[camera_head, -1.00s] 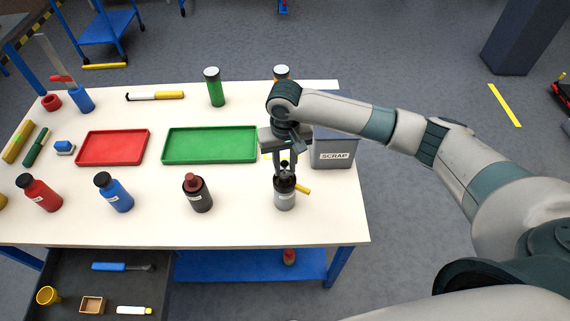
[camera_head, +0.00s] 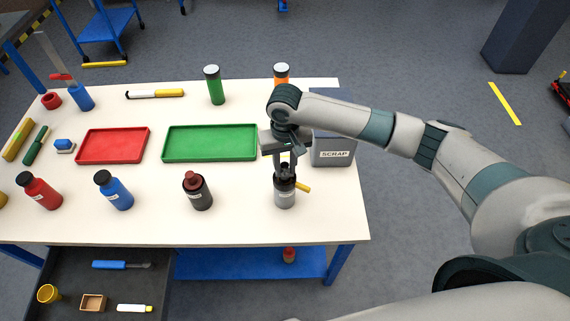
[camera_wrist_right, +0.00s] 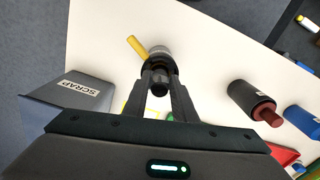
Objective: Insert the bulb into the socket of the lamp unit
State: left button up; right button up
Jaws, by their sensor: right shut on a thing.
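I see no bulb or lamp unit that I can clearly recognise. My right gripper (camera_head: 284,178) points down over a grey bottle-shaped thing (camera_head: 284,199) with a black upper part, upright near the table's front right. The gripper is shut on the black top (camera_wrist_right: 160,88) of this thing, which also shows in the right wrist view. The fingers hide part of the top. A yellow piece (camera_head: 303,187) sticks out beside it to the right, and also shows in the wrist view (camera_wrist_right: 137,46). My left gripper is not in view.
A grey SCRAP bin (camera_head: 333,148) stands right behind the gripper.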

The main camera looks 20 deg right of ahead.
jog(key=shift+f, duration=0.65)
jog(key=o, duration=1.1)
jog(key=shift+r, duration=0.1)
jog(key=shift+r+b, duration=0.3)
jog(key=shift+r, duration=0.25)
notch_tip(320, 180, up, 16)
jog(key=b, duration=0.4)
